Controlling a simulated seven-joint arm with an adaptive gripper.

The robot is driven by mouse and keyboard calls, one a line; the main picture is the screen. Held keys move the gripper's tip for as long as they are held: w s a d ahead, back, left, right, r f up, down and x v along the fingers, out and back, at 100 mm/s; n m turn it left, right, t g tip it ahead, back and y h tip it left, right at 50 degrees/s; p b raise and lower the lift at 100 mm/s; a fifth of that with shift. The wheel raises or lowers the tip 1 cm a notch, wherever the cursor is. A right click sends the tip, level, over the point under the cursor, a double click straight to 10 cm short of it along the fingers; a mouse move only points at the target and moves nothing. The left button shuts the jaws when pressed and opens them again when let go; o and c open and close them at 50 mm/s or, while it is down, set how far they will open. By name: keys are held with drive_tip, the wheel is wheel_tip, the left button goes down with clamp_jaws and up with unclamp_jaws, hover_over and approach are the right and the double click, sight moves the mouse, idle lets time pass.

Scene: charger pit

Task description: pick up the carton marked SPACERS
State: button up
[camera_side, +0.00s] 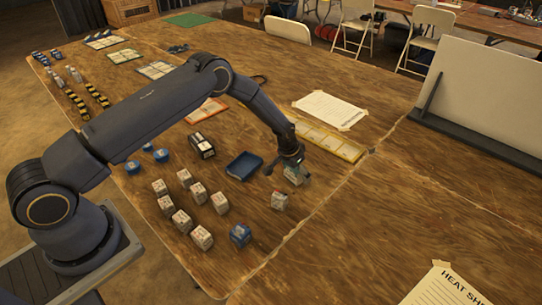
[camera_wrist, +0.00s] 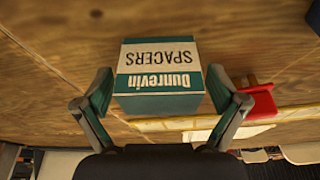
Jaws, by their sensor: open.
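The carton marked SPACERS (camera_wrist: 160,75) is a box with a teal and cream top. Its lettering reads "Dunrevin SPACERS" upside down in the wrist view. In the side view the carton (camera_side: 296,180) stands on the wooden table under my gripper (camera_side: 292,164), which partly hides it. In the wrist view my gripper (camera_wrist: 160,92) is open, with one finger at each side of the carton's near end. The gaps are small, and I cannot tell whether either finger touches it.
A red object (camera_wrist: 260,102) lies just right of the right finger in the wrist view.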

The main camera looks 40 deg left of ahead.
drive_tip(key=c, duration=1.3)
drive_tip(key=shift+o, duration=0.2)
drive_tip(key=shift+r, duration=0.15)
